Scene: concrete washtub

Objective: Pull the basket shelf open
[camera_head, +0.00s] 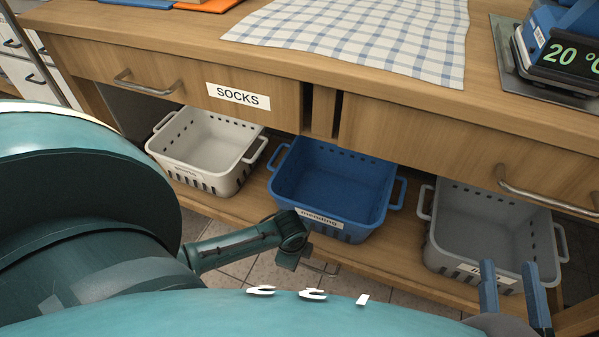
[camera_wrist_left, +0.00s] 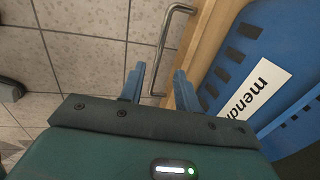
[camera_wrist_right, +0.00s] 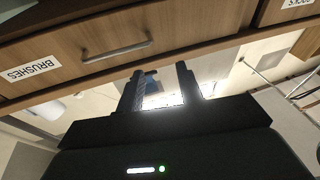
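The basket shelf (camera_head: 385,275) is a low wooden board under the table, bearing three baskets. Its metal bar handle (camera_head: 322,269) is partly hidden behind my left gripper (camera_head: 288,260) in the head view. In the left wrist view the handle (camera_wrist_left: 166,45) is on the front of the shelf edge (camera_wrist_left: 205,35). My left gripper (camera_wrist_left: 157,72) is open there, and the near part of the handle shows between its fingers; I cannot tell whether they touch. My right gripper (camera_head: 512,275) is open and empty before the grey basket; its fingers also show in the right wrist view (camera_wrist_right: 160,75).
A white basket (camera_head: 205,150), a blue "mending" basket (camera_head: 335,185) and a grey basket (camera_head: 490,225) stand on the shelf. Above are the SOCKS drawer (camera_head: 190,90) and another drawer (camera_head: 450,150) with bar handles. Tiled floor (camera_wrist_left: 85,60) lies before the shelf.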

